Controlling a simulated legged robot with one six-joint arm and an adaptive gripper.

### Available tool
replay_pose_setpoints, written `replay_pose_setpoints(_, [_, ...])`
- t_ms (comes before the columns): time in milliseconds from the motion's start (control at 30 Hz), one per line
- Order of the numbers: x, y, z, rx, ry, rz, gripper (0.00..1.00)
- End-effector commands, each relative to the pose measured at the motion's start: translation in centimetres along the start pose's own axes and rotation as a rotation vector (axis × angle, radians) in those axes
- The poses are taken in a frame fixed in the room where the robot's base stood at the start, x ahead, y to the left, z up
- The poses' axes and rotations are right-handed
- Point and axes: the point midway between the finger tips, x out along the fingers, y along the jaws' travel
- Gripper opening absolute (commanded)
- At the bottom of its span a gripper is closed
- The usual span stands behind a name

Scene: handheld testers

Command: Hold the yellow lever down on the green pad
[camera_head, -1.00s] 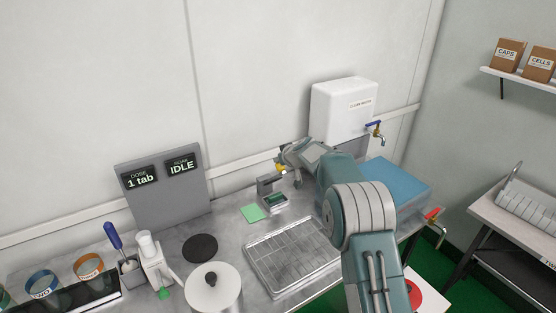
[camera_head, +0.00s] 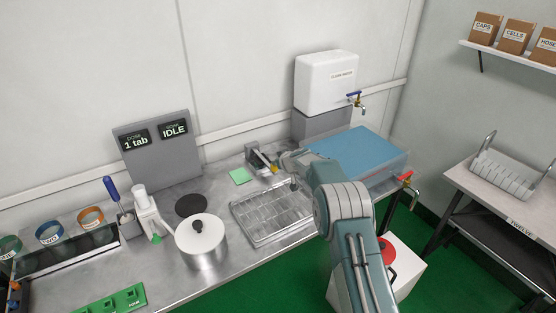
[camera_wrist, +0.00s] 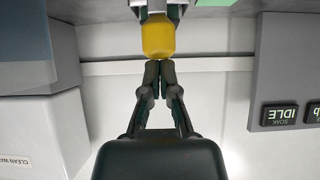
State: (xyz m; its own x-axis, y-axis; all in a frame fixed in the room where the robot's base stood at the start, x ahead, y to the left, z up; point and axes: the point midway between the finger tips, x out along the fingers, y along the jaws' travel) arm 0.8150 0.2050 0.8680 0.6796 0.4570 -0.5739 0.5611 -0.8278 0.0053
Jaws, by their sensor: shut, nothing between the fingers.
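The yellow lever (camera_wrist: 158,37) shows its rounded end at the top of the wrist view, which is upside down. In the head view it is a small yellow spot (camera_head: 273,168) on the grey tester (camera_head: 254,155). My gripper (camera_wrist: 158,66) is shut and empty. Its fingertips are at the lever's end, on its upper side; I cannot tell whether they touch. A flat green square (camera_head: 240,176) lies on the counter left of the tester. The tester's own pad under the lever is hidden.
A wire-lined tray (camera_head: 238,207) lies in front of the tester. A blue-topped tub (camera_head: 358,150) stands to the right, below a white water tank (camera_head: 325,83). A lidded pot (camera_head: 200,240) and a dark disc (camera_head: 191,205) are to the left. A display (camera_head: 155,150) reads IDLE.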

Motion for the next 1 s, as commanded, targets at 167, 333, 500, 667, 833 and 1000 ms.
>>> replay_pose_setpoints(167, [1.31,0.06,2.51,0.007,-0.028,-0.004,0.0])
replay_pose_setpoints(333, [1.52,0.15,2.72,0.006,-0.029,-0.003,0.0])
replay_pose_setpoints(500, [1.5,0.27,2.77,0.006,-0.029,-0.003,0.0])
replay_pose_setpoints(667, [1.46,0.38,2.79,0.006,-0.029,-0.003,0.0])
replay_pose_setpoints(833, [1.42,0.48,2.8,0.007,-0.029,-0.002,0.0])
replay_pose_setpoints(1000, [1.4,0.55,2.82,0.007,-0.029,-0.001,0.0])
